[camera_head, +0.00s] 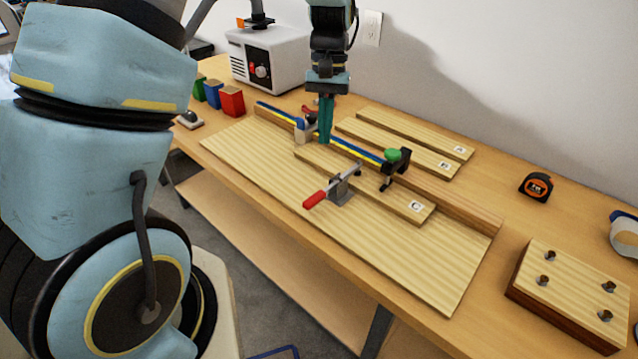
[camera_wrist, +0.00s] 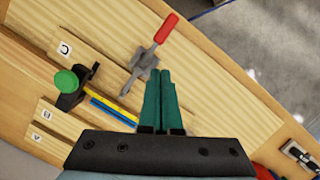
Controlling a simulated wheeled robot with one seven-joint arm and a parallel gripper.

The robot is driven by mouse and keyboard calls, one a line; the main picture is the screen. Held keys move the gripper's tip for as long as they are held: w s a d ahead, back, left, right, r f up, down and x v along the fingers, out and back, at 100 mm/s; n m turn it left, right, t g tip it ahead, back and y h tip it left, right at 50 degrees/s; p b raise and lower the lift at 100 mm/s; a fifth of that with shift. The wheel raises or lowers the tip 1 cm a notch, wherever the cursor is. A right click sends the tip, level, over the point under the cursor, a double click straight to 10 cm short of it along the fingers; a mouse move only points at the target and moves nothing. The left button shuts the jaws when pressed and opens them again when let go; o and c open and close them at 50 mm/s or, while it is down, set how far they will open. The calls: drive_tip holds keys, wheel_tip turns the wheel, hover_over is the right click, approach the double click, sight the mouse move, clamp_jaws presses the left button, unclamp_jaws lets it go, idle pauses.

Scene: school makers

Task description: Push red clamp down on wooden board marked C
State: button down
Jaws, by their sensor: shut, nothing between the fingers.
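The red clamp (camera_head: 315,200) has a red handle on a grey metal base, fixed on the large base board near the board marked C (camera_head: 416,207). Its handle points to the front left, and its metal arm reaches over the board's edge. In the wrist view the clamp (camera_wrist: 146,68) lies just beyond the fingertips, red handle at upper right, and the board marked C (camera_wrist: 65,49) is at upper left. My gripper (camera_head: 325,138) is shut and empty, pointing down behind and left of the clamp, apart from its handle. The shut teal fingers (camera_wrist: 160,74) also show in the wrist view.
A black stop with a green knob (camera_head: 392,155) stands on the yellow-and-blue-striped fence, right of my gripper. Boards A (camera_head: 440,145) and B (camera_head: 425,155) lie behind it. The front of the base board is clear.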

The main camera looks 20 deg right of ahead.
drive_tip(key=shift+v, duration=1.15)
drive_tip(key=shift+a, duration=0.1)
drive_tip(key=s+a+n+t, duration=0.1)
drive_tip(key=a+n+t, duration=0.1)
drive_tip(key=a, duration=1.2)
drive_tip(key=s+a+r+n+t+h, duration=0.1)
drive_tip(key=s+a+n+t, duration=0.1)
drive_tip(key=a, duration=1.2)
drive_tip(key=shift+s+n+h, duration=0.25)
drive_tip(key=shift+n+h, duration=0.05)
drive_tip(key=shift+n, duration=0.2)
